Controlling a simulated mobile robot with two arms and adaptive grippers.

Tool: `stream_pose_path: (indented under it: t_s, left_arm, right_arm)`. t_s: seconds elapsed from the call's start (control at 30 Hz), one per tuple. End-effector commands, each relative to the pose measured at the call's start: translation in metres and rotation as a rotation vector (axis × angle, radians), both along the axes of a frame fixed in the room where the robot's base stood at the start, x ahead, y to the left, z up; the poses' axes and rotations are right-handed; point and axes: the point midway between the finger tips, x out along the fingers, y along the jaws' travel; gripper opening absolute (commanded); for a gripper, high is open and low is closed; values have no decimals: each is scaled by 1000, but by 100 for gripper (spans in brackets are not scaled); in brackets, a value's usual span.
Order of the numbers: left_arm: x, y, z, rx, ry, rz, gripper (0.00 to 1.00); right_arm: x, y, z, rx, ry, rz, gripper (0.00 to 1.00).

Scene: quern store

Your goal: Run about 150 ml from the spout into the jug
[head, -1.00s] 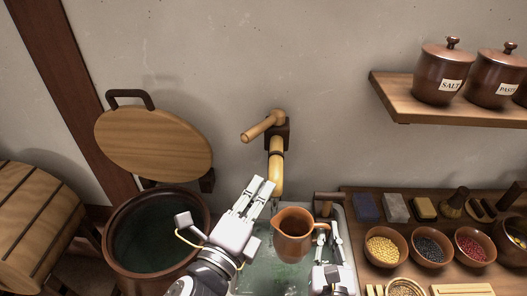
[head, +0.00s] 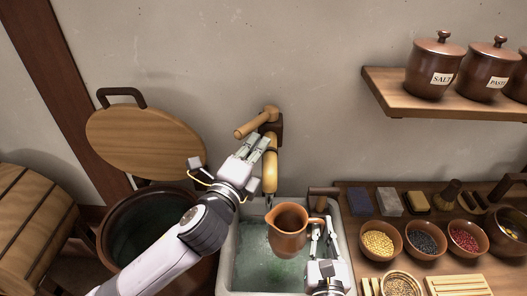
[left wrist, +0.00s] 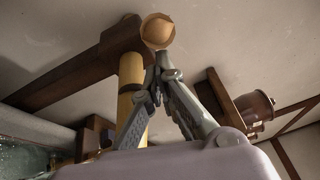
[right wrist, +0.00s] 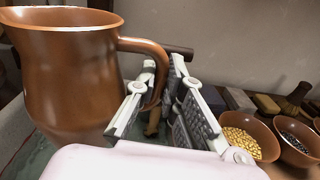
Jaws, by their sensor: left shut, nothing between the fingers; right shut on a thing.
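The tap has a yellow spout (head: 270,172) and a wooden lever (head: 256,123) pointing left from its top; the lever's round end (left wrist: 157,30) shows in the left wrist view. My left gripper (head: 257,143) is shut and empty, just below the lever and beside the spout. The brown jug (head: 288,238) is held roughly upright over the basin, its lip below and slightly right of the spout end. My right gripper (right wrist: 162,72) is shut on the jug's handle (right wrist: 146,48). I cannot make out a stream, and the jug's inside level is not clear.
The basin (head: 226,270) holds greenish water. Left are a large dark vat (head: 115,245), a round wooden lid (head: 145,138) and a barrel (head: 30,225). A counter with bowls (head: 378,242) is close on the right. A shelf (head: 430,108) of jars hangs above it.

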Motion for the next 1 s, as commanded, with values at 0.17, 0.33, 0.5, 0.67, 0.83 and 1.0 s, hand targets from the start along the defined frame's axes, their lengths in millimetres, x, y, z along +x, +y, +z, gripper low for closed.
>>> stream_pose_path:
  t_s: [0.17,0.33,0.5,0.67,0.83,1.0]
  left_arm:
    - [0,1,0,0,0,0,0]
    - [0,1,0,1,0,-1,0]
    - [2,4,0,4,-2,-24,0]
    - [3,6,0,4,-3,-57,0]
    - [4,9,0,4,-2,-81,0]
    - [5,13,0,6,-3,-110,0]
  right_arm:
    - [0,0,2,2,-3,0,0]
    - [0,0,2,2,-3,0,0]
    - [0,0,2,2,-3,0,0]
    - [0,0,2,2,-3,0,0]
    - [0,0,2,2,-3,0,0]
    - [0,0,2,2,-3,0,0]
